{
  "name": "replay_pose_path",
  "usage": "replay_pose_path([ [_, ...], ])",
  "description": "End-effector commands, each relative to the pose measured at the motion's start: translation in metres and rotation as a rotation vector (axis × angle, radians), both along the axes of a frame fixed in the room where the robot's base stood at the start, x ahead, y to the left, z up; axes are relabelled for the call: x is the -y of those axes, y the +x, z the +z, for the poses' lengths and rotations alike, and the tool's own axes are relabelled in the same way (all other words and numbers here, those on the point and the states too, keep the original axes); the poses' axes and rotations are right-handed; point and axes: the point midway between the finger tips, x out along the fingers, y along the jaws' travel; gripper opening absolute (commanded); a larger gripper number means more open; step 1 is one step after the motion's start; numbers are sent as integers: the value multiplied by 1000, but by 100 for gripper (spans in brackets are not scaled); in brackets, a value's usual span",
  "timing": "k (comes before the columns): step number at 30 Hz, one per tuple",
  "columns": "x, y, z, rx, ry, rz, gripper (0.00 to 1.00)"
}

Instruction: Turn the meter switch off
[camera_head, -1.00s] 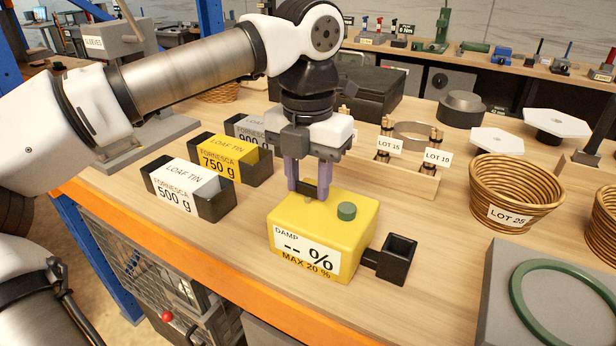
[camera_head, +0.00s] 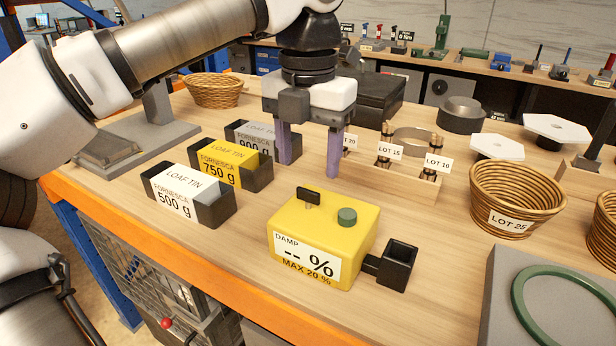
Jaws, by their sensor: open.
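The yellow damp meter (camera_head: 345,262) stands on the wooden bench; its front label reads "DAMP -- % MAX 20 %". On its top are a small black switch (camera_head: 308,197) at the left and a round green button (camera_head: 347,215) at the right. A black open cup (camera_head: 398,264) is joined to its right side. My gripper (camera_head: 309,168) is open and empty, its two purple fingers spread apart, pointing down. It is above and behind the meter in the picture, clear of the switch. Nothing hides the switch.
Loaf tins (camera_head: 188,195) of 500 g, 750 g and 900 g stand left of the meter. LOT-labelled posts on a wooden rack (camera_head: 413,182) are behind it. A wicker basket (camera_head: 514,195) and a grey block with a green ring (camera_head: 560,297) are at the right.

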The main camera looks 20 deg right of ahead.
Motion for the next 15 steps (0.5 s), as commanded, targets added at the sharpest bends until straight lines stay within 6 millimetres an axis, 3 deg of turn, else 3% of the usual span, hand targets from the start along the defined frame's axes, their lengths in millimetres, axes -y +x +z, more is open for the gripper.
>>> replay_pose_path([
  [3, 1, 0, 32, 0, -5, -2, 58],
  [8, 0, 0, 68, 0, -1, 0, 58],
  [15, 0, 0, 83, 1, 1, 1, 58],
])
